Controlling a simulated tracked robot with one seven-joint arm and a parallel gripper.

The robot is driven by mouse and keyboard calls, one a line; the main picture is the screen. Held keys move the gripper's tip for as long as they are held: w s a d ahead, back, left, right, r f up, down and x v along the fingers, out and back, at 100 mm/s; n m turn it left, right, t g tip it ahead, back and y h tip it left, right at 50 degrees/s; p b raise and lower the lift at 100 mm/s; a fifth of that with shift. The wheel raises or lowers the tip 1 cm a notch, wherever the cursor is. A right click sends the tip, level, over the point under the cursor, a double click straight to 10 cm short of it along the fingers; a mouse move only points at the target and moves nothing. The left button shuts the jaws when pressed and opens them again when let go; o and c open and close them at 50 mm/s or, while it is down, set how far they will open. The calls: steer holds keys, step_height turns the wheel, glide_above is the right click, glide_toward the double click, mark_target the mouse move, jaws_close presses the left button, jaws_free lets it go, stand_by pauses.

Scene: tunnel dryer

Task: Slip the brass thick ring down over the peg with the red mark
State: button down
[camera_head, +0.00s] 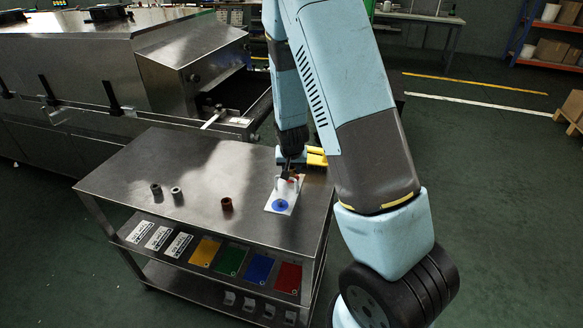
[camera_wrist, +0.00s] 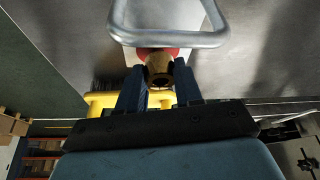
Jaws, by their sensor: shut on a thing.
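My gripper (camera_wrist: 159,82) is shut on the brass thick ring (camera_wrist: 159,64), which sits between the two dark blue fingers. In the head view my gripper (camera_head: 289,174) is over the far part of a white plate (camera_head: 271,206) on the steel table. The red mark (camera_wrist: 143,52) shows just behind the ring in the wrist view, and as a small red patch (camera_head: 294,178) by the fingers in the head view. The ring and fingers hide the red-marked peg, so I cannot tell whether the ring is around it. A blue mark (camera_head: 280,205) lies on the plate's near end.
A grey metal loop (camera_wrist: 165,41) crosses close to the ring. Yellow parts (camera_head: 316,157) stand just beyond the plate. A dark ring (camera_head: 156,190), a grey ring (camera_head: 176,192) and a brown ring (camera_head: 227,204) stand on the steel table (camera_head: 190,155). The table between is clear.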

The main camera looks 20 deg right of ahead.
steer(key=shift+f, duration=0.65)
steer(key=c, duration=0.7)
jaws_free()
steer(key=shift+v, duration=6.8)
